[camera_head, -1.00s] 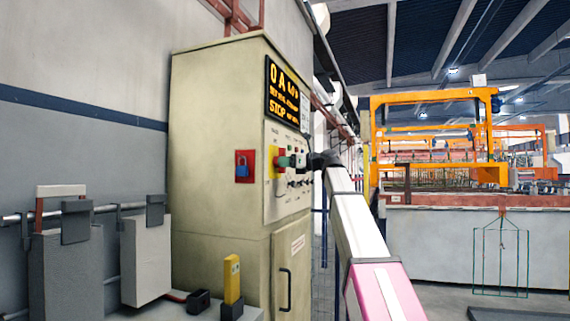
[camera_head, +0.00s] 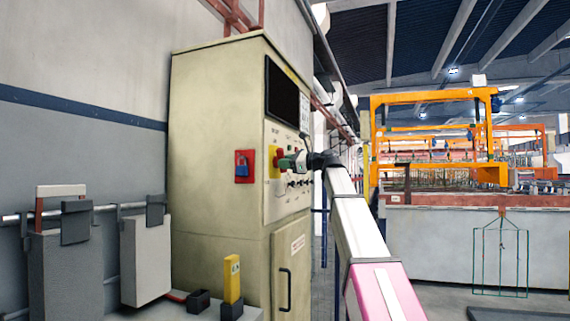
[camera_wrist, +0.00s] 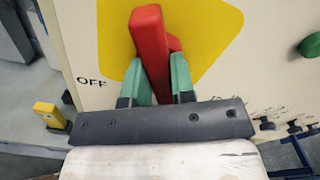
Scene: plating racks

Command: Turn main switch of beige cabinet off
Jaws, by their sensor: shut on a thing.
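The beige cabinet (camera_head: 215,150) stands left of centre in the head view, its control panel facing right. The main switch is a red handle (camera_wrist: 150,38) on a yellow plate (camera_wrist: 212,30); the word OFF is printed to the left of the plate in the wrist view. My gripper (camera_wrist: 156,80) has its two green fingers on either side of the red handle and is shut on it. In the head view my gripper (camera_head: 290,162) reaches the switch from the right and covers part of it. The display (camera_head: 283,92) on the cabinet is dark.
A blue padlock on a red plate (camera_head: 244,166) is on the cabinet's side. A green button (camera_wrist: 310,45) and small knobs are right of the switch. A yellow device (camera_head: 232,278) stands in front of the cabinet. Grey boxes (camera_head: 60,270) hang at left.

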